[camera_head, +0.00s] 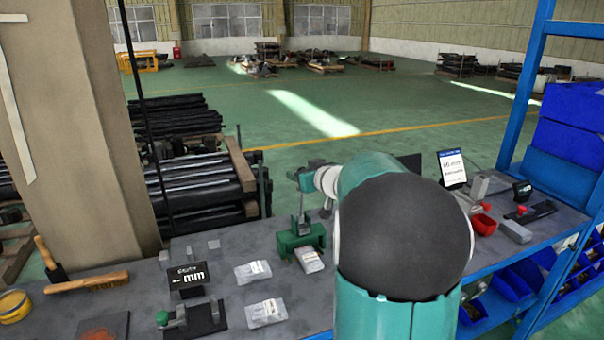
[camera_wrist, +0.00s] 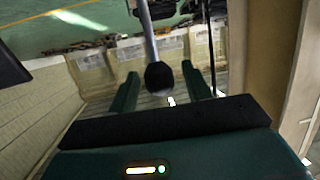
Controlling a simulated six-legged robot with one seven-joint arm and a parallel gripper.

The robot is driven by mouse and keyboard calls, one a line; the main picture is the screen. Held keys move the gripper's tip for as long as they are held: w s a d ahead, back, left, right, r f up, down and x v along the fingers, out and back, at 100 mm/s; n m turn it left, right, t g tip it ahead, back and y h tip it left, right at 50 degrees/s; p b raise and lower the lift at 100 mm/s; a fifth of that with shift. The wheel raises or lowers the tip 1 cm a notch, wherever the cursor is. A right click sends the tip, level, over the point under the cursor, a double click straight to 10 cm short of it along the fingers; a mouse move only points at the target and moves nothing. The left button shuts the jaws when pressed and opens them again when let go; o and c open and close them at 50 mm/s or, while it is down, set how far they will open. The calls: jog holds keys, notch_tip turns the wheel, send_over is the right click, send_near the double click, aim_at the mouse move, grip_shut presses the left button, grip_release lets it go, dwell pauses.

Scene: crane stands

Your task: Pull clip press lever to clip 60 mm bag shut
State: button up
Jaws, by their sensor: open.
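The green clip press (camera_head: 301,239) stands on the grey bench left of my arm, its thin lever (camera_head: 301,205) upright. A white labelled bag (camera_head: 309,260) lies at the press's front; I cannot tell how far it reaches into the jaw. My gripper (camera_head: 304,177) is at the lever's top, partly hidden by my arm. In the wrist view its two green fingers (camera_wrist: 160,88) are open, with the lever's dark round knob (camera_wrist: 158,77) showing between them. Neither finger visibly touches the knob. Two more bags (camera_head: 253,271) (camera_head: 266,312) lie left of the press.
A black "mm" sign (camera_head: 188,279) and a green-knobbed device (camera_head: 190,318) stand left of the bags. A brush (camera_head: 87,283) and yellow tin (camera_head: 14,305) lie far left.

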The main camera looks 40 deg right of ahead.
jog(key=v, duration=1.3)
jog(key=shift+s+r, duration=0.1)
jog(key=s+a+r+m+g+h, duration=0.1)
jog(key=a+r+m+g+h, duration=0.2)
jog(key=a, duration=0.7)
jog(key=s+a+f+n+g+y, duration=0.2)
jog(key=s+a+f, duration=0.4)
jog(key=a, duration=0.5)
jog(key=s+a+f+n+g+y, duration=0.2)
jog(key=s+a+f+g, duration=0.2)
jog(key=s+a, duration=0.6)
notch_tip(320, 180, down, 2)
jog(key=shift+a+f+y, duration=0.1)
jog(key=shift+a+y, duration=0.2)
jog(key=shift+a, duration=0.4)
